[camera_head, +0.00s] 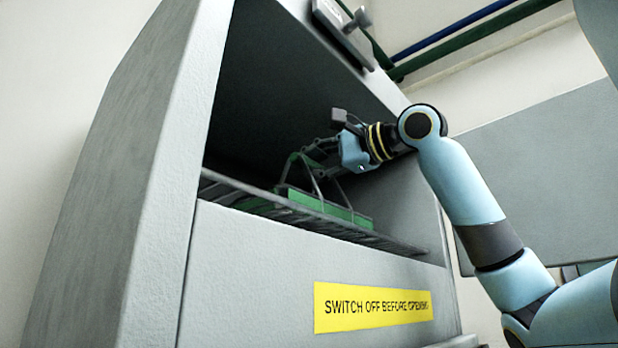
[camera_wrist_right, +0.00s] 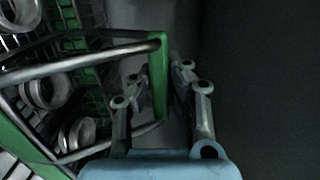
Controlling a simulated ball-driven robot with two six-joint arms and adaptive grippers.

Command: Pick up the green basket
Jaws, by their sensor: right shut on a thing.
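The green basket (camera_head: 318,206) sits on the dark rack inside the grey machine's opening, in the head view. In the right wrist view, the basket (camera_wrist_right: 38,150) fills the left side and holds several metal rings (camera_wrist_right: 75,135). Its handle has metal bars and a green grip (camera_wrist_right: 160,78). My right gripper (camera_head: 312,150) reaches in from the right. Its fingers (camera_wrist_right: 160,85) are shut on the green grip, one on each side. I cannot tell whether the basket is lifted clear of the rack. My left gripper is not in view.
The grey cabinet (camera_head: 150,150) surrounds the opening with side walls and a front panel bearing a yellow sign (camera_head: 372,307). The rack (camera_head: 380,240) has a front edge below the basket.

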